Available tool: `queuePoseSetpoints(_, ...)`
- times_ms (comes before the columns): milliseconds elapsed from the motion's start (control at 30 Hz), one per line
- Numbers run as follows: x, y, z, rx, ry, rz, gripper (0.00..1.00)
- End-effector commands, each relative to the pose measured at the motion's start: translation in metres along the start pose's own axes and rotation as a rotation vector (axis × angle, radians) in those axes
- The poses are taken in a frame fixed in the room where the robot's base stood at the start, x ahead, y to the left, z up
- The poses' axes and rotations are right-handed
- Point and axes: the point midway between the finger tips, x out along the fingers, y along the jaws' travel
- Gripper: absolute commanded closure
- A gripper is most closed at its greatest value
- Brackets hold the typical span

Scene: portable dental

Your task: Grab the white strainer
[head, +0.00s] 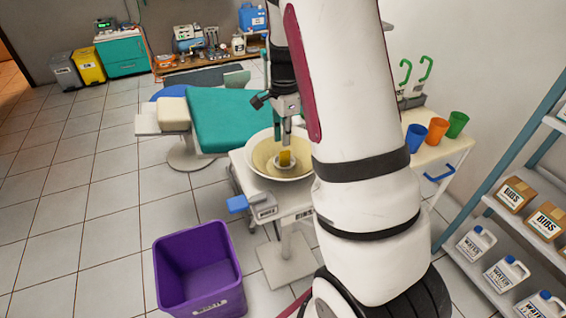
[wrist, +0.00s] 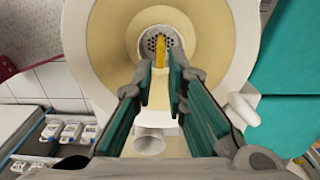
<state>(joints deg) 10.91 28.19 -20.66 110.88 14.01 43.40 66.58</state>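The white strainer (head: 276,165) sits at the bottom of a cream bowl (head: 254,166), round and pale. In the wrist view the strainer (wrist: 148,44) shows dark holes inside its rim. A yellow piece (head: 285,158) stands up from it; this piece also shows in the wrist view (wrist: 161,52). My gripper (head: 286,140) points down over the bowl. In the wrist view my gripper (wrist: 161,72) is open, its two teal-padded fingers apart on either side of the yellow piece's line. No contact with the strainer is visible. The fingers' exact height above it cannot be told.
A purple bin (head: 198,268) stands on the floor at front left. A teal dental chair (head: 222,118) is behind the bowl. Blue, orange and green cups (head: 437,131) stand on a side cart to the right. A white cylinder (wrist: 149,141) shows below the bowl in the wrist view.

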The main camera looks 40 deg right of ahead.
Motion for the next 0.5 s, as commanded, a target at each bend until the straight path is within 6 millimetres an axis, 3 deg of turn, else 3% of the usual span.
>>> queuePoseSetpoints(100,0.014,0.000,0.000,-0.001,0.000,0.001,0.87)
queuePoseSetpoints(367,0.028,-0.001,-0.001,-0.001,0.000,0.001,0.87)
queuePoseSetpoints(500,0.048,-0.001,-0.002,0.001,-0.001,0.002,0.87)
